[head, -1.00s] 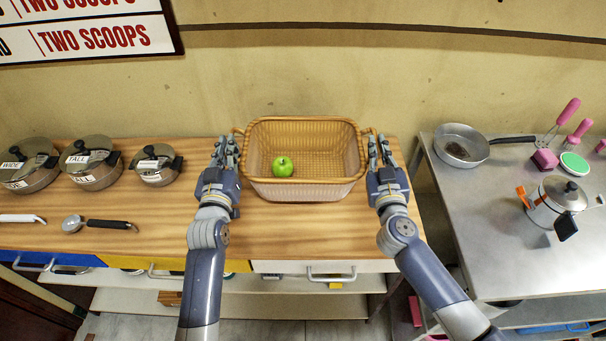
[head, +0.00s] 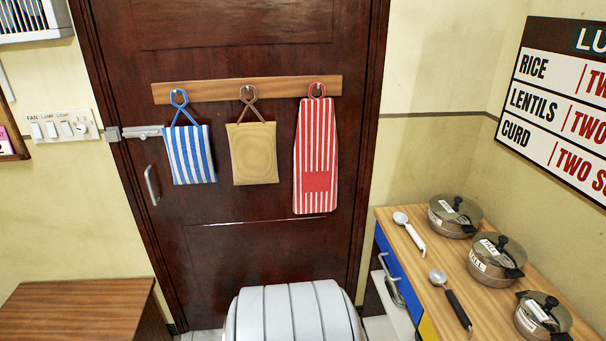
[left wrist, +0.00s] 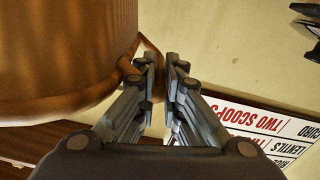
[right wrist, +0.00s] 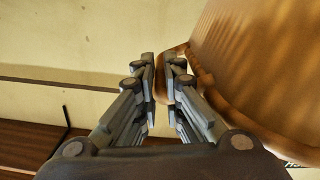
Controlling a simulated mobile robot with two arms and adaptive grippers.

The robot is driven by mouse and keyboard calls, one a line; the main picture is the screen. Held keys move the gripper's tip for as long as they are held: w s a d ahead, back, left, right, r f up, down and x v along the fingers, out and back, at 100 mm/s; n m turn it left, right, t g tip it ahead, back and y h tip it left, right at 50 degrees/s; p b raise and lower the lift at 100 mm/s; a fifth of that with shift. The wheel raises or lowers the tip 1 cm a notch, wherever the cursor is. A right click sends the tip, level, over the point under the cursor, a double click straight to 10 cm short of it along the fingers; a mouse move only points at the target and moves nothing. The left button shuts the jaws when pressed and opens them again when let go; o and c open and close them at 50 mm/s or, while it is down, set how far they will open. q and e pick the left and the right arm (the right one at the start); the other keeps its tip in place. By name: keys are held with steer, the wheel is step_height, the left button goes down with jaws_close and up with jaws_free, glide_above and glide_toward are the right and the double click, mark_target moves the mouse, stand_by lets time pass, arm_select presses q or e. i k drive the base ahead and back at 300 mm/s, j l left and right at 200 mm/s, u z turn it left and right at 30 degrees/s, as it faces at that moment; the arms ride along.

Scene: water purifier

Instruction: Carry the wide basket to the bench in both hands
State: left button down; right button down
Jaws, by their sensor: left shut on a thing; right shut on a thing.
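The wide basket is out of the head view. Its tan side fills the upper left of the left wrist view (left wrist: 65,45) and the upper right of the right wrist view (right wrist: 265,60). My left gripper (left wrist: 165,75) is shut on one handle of the basket. My right gripper (right wrist: 160,75) is shut on the opposite handle. The inside of the basket and the green apple are hidden. A brown wooden top (head: 80,308), possibly the bench, shows at the lower left of the head view.
A dark wooden door (head: 270,150) stands ahead, with a hook rail (head: 215,91) carrying several cloth items. The counter (head: 415,258) with several lidded pots and two ladles is at the right. A menu board (head: 565,110) hangs above it.

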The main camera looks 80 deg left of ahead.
mark_target(56, 318)
steer(key=k+j+u, duration=0.1)
steer(key=k+u, duration=0.2)
steer(key=k, duration=0.25)
steer(key=u, duration=3.65)
steer(key=i+u, duration=0.25)
steer(key=i+l+u, duration=0.3)
steer(key=i, duration=0.2)
steer(key=i+l, duration=0.1)
steer(key=i, duration=0.25)
steer(key=i+l, duration=0.1)
steer(key=i, duration=0.25)
